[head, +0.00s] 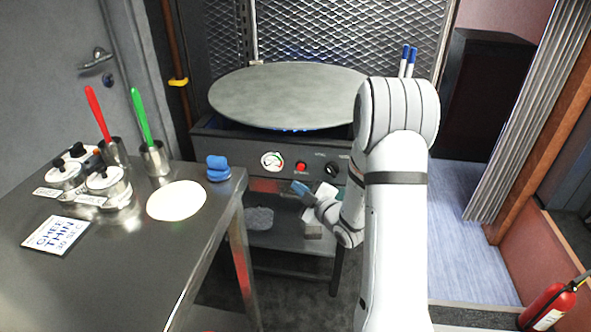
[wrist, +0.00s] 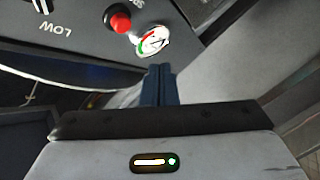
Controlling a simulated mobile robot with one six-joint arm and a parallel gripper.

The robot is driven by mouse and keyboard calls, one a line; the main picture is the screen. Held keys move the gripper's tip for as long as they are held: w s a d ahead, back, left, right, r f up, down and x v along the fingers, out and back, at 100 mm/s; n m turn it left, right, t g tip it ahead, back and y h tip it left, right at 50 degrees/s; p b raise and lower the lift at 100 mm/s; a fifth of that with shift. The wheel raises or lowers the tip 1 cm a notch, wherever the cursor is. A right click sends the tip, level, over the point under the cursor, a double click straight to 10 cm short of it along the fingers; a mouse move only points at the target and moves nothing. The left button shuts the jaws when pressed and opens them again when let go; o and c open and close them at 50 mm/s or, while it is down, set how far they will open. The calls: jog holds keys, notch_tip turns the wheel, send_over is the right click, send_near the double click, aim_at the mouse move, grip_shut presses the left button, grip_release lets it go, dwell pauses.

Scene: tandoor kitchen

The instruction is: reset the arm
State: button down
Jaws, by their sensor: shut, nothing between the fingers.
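My arm rises at the right of centre in the head view and bends down to my gripper (head: 300,188), which has blue fingers. My gripper is in front of the stove's control panel (head: 262,146), near its lower edge, right of the steel table. In the wrist view my gripper (wrist: 159,72) has its two blue fingers pressed together, with nothing between them. Beyond the fingertips are a red button (wrist: 120,22) and a round gauge (wrist: 153,42). I cannot tell whether the fingers touch the panel.
A round griddle (head: 285,95) sits on the stove. The steel table (head: 130,260) holds a flatbread (head: 176,200), a blue object (head: 218,168), lidded pots (head: 108,184), and cups with a red handle (head: 97,112) and a green handle (head: 139,115). A fire extinguisher (head: 549,306) stands lower right.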

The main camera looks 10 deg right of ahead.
jog(key=s+d+r+m+g+h+p, duration=0.1)
jog(key=s+r+m+g+h+p, duration=0.3)
jog(key=r, duration=0.4)
jog(key=s+d+r+m+g+h+p, duration=0.1)
jog(key=s+d+r+m+h+p, duration=0.15)
jog(key=r+p, duration=0.35)
jog(key=s+a+r+m+g+p, duration=0.1)
jog(key=s+r, duration=0.3)
jog(key=s, duration=0.4)
jog(key=s+a+r+m+g+p, duration=0.2)
jog(key=s+r+m+g+p, duration=0.1)
jog(key=s, duration=0.5)
jog(key=s+a+r+m+g+p, duration=0.2)
jog(key=s+r+m+g, duration=0.2)
jog(key=s+r, duration=0.2)
jog(key=s, duration=0.2)
jog(key=shift+s+a+p, duration=0.15)
jog(key=shift+s+p, duration=0.25)
jog(key=shift+r, duration=0.1)
